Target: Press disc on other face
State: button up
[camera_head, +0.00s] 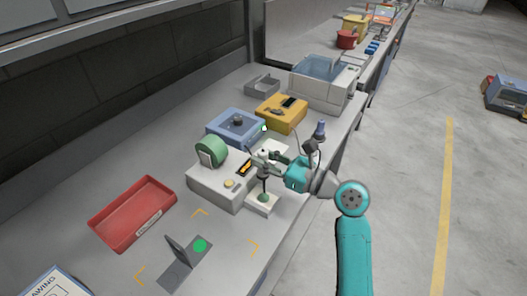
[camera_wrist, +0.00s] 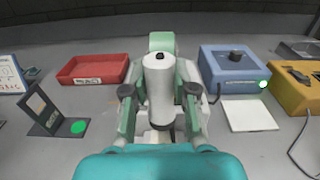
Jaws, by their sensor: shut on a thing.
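An L-shaped dark grey bracket (camera_head: 176,262) stands on the bench, with one upright plate and one flat plate. A bright green disc (camera_head: 200,246) lies on its flat plate. The bracket (camera_wrist: 41,104) and the green disc (camera_wrist: 78,127) also show at the left of the wrist view. My gripper (camera_head: 266,164) is shut on a pale cylindrical tool, well to the right of the bracket. In the wrist view the tool (camera_wrist: 158,80) stands upright between the two fingers of my gripper (camera_wrist: 160,98).
A white machine (camera_head: 210,186) with a green wheel stands beside the gripper. A red tray (camera_head: 120,238) lies left of it. A blue box (camera_head: 224,128) and a yellow box (camera_head: 284,120) stand behind. Orange corner marks surround the bracket; the bench around it is clear.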

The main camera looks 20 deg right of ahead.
jog(key=shift+f, duration=4.7)
jog(key=shift+f, duration=0.3)
jog(key=shift+r, duration=3.55)
jog(key=shift+o, duration=0.8)
jog(key=shift+c, duration=0.8)
jog(key=shift+s+d, duration=0.1)
